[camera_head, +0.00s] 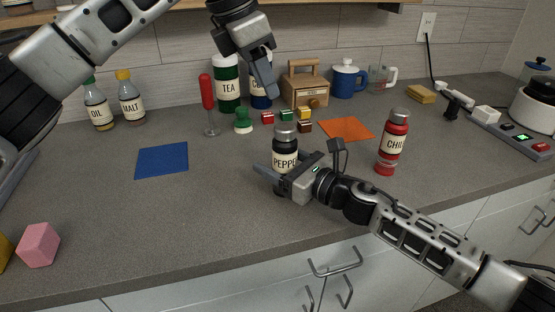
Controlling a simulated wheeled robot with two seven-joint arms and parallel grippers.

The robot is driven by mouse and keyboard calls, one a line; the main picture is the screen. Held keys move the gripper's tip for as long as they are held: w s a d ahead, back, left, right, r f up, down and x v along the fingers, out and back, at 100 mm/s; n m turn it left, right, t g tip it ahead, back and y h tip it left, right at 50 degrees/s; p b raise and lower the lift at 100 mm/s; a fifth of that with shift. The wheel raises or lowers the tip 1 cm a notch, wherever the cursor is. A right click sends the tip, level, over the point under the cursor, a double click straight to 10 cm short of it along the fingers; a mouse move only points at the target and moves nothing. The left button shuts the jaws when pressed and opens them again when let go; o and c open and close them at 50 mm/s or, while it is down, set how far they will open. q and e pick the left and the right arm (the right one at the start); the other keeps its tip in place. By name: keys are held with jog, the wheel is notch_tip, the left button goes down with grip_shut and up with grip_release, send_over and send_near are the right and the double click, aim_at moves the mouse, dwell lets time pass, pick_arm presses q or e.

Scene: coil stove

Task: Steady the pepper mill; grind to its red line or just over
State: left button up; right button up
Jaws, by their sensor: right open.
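The pepper mill (285,137), a dark jar with a silver cap and a cream label, stands upright near the middle of the counter. My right gripper (286,172) is open at its lower front. It hides the mill's base and part of the label, and I cannot tell whether a finger touches the mill. My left gripper (265,88) is in the air above and behind the mill, apart from it. The view does not show whether its fingers are open or shut. I cannot make out a red line on the mill.
A red chili mill (393,140) stands to the right, with an orange mat (346,129) behind. A red-topped glass (208,95), a green pawn-like piece (243,122) and small blocks (304,127) stand behind the pepper mill. A blue mat (162,160) lies left. The front-left counter is mostly clear.

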jog(key=shift+w+a, duration=0.1)
jog(key=shift+a, duration=0.05)
jog(key=c, duration=1.2)
jog(key=shift+o, duration=0.5)
